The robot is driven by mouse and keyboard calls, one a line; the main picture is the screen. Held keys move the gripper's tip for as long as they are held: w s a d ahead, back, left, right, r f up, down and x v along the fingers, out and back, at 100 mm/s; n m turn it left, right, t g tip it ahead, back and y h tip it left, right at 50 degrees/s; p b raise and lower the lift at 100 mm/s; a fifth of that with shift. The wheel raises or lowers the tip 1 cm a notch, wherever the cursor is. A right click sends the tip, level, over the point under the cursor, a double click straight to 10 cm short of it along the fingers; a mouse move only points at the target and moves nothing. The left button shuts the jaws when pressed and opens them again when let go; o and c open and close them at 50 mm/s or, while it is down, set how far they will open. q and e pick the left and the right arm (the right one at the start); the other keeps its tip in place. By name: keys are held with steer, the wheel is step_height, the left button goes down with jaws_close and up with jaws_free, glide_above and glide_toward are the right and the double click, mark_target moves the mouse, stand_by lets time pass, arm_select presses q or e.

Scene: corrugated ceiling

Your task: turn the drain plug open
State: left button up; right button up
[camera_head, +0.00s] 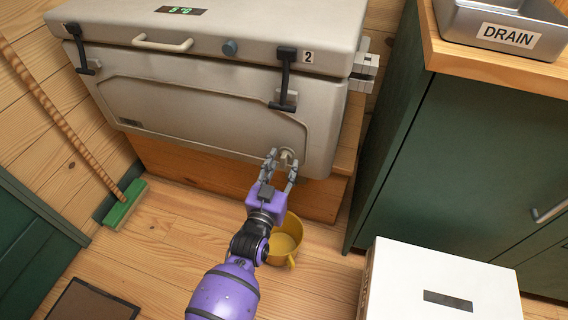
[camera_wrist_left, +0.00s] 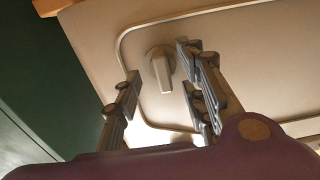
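The drain plug (camera_head: 288,153) is a small light-grey knob low on the right part of the beige cooler's front (camera_head: 200,105). In the left wrist view the plug (camera_wrist_left: 161,72) shows a round base with a raised bar handle, which stands close to upright in that picture. My left gripper (camera_head: 282,161), on a purple arm, is just in front of the plug. Its fingers are open and spread to either side of the plug, with nothing between them; I cannot tell whether any finger touches the cooler. My right gripper is not in view.
A yellow bucket (camera_head: 287,241) stands on the floor below the plug, partly behind my arm. The cooler sits on a wooden platform (camera_head: 215,170). A green cabinet (camera_head: 455,150) and a white box (camera_head: 440,285) are at right. A broom (camera_head: 125,203) leans at left.

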arm_select(q)
steer(key=shift+x, duration=0.85)
jaws_close()
